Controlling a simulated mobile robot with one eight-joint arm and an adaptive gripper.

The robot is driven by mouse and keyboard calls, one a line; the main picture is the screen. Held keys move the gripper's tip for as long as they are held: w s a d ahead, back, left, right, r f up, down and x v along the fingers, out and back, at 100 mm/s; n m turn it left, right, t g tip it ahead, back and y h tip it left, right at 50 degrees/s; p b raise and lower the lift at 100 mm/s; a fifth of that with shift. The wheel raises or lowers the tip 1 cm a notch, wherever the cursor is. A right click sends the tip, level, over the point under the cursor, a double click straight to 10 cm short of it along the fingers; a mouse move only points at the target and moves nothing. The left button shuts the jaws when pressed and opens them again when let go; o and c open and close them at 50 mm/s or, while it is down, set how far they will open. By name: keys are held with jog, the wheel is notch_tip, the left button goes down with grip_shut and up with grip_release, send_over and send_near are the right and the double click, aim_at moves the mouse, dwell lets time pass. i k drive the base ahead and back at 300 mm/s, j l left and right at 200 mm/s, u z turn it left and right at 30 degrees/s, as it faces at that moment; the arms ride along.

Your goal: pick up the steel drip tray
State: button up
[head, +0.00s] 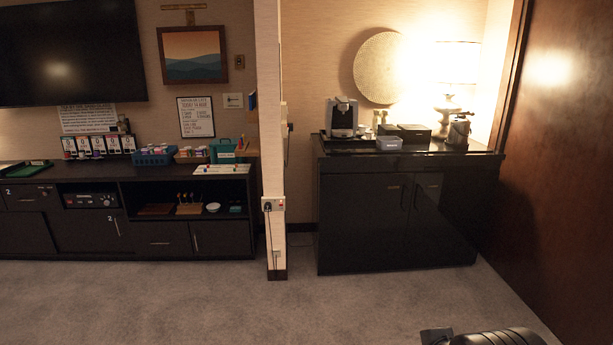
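A coffee machine (343,119) in black and silver stands at the left of the dark minibar cabinet's top, in the head view. A low flat edge shows at its base, but it is too small and dark to tell whether this is the steel drip tray. I cannot make out the drip tray with certainty anywhere else. A dark rounded part of my own body shows at the bottom right edge. My gripper's fingers are not in view.
The glossy black cabinet (395,225) also bears a small light container (389,143), dark boxes (410,133), a lit lamp (457,70) and a metal pot (459,131). A wall post (270,140) stands left of it, a wooden panel (560,170) right. The carpet (330,305) in front is clear.

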aim_at(342, 133)
jog(key=i, duration=2)
jog(key=i+j+z, duration=0.2)
jog(key=i+z, duration=0.2)
jog(key=i, duration=0.45)
jog(key=i+j+z, duration=0.35)
jog(key=i+j, duration=0.15)
jog(key=i, duration=0.3)
jog(key=i+j+z, duration=0.4)
jog(key=i+j, duration=0.25)
jog(key=i, duration=0.05)
